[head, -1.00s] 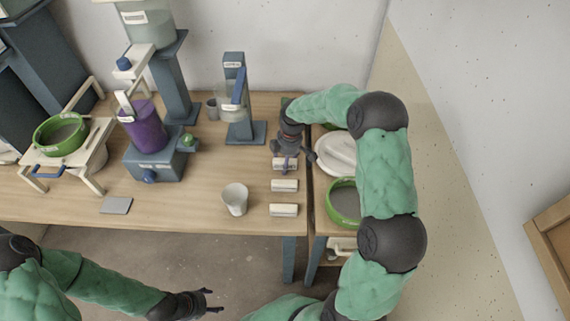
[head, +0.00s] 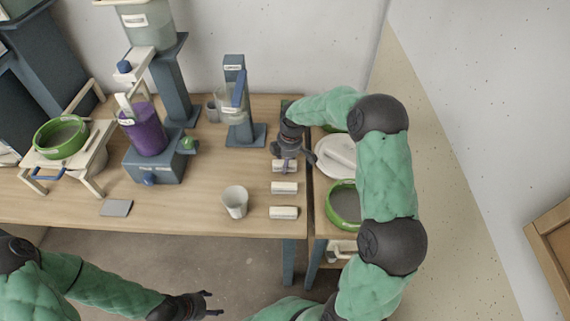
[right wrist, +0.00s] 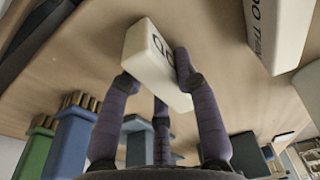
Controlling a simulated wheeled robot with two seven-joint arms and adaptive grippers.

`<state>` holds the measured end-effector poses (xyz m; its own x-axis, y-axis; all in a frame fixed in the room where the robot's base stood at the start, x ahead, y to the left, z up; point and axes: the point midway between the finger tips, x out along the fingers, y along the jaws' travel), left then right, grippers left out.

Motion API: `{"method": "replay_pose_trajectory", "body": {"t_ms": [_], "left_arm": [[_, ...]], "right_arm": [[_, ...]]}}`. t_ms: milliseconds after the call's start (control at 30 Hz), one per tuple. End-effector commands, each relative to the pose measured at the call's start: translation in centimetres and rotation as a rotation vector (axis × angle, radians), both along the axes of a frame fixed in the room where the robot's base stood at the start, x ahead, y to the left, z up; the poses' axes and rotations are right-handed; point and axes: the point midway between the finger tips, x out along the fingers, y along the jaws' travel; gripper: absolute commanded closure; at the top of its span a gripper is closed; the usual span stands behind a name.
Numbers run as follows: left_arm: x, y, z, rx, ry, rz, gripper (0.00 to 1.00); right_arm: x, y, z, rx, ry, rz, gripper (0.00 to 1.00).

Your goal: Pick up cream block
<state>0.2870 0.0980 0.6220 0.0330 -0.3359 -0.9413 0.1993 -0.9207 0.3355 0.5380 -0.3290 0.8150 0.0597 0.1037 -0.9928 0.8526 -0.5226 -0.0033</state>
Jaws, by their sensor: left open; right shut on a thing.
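Three cream blocks with dark lettering stand in a column near the right edge of the wooden table. My right gripper (head: 288,157) is shut on the farthest cream block (head: 284,167) from above. In the right wrist view, its dark fingers (right wrist: 156,78) touch the sides of this block (right wrist: 146,53). I cannot tell whether the block is clear of the table. The middle block (head: 284,187) and the nearest block (head: 283,212) lie free. Another lettered block (right wrist: 277,35) shows at the right wrist view's top right. My left gripper (head: 207,303) is open and empty, low in front of the table.
A white cup (head: 235,202) stands left of the blocks. A blue stand (head: 235,95) is behind them. A white lid-like disc (head: 333,157) and a green-rimmed bowl (head: 343,205) are on the right surface. A purple container (head: 147,130) stands left. The table's front middle is mostly bare.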

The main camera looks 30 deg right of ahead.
Motion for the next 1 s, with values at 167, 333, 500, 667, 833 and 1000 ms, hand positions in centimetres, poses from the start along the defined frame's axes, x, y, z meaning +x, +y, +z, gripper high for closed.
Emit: {"method": "replay_pose_trajectory", "body": {"t_ms": [167,333,500,667,833,1000], "left_arm": [[0.0,0.0,1.7,0.0,0.0,0.0,0.36],[0.0,0.0,3.0,0.0,-0.001,0.0,0.36],[0.0,0.0,4.3,0.0,0.0,0.0,0.36],[0.0,0.0,5.1,0.0,0.0,0.0,0.36],[0.0,0.0,5.7,0.0,0.0,0.0,0.36],[0.0,0.0,6.0,0.0,0.0,0.0,0.36]], "right_arm": [[0.1,0.0,2.9,-0.001,-0.005,-0.001,1.0],[-1.5,1.6,6.1,-0.001,-0.005,0.002,1.0],[-3.7,3.8,9.8,-0.001,-0.006,0.003,1.0],[-6.4,6.4,11.0,0.0,-0.003,0.003,1.0],[-8.3,8.3,12.1,-0.001,-0.004,0.003,1.0],[-9.4,9.4,12.7,-0.001,-0.004,0.002,1.0]]}}
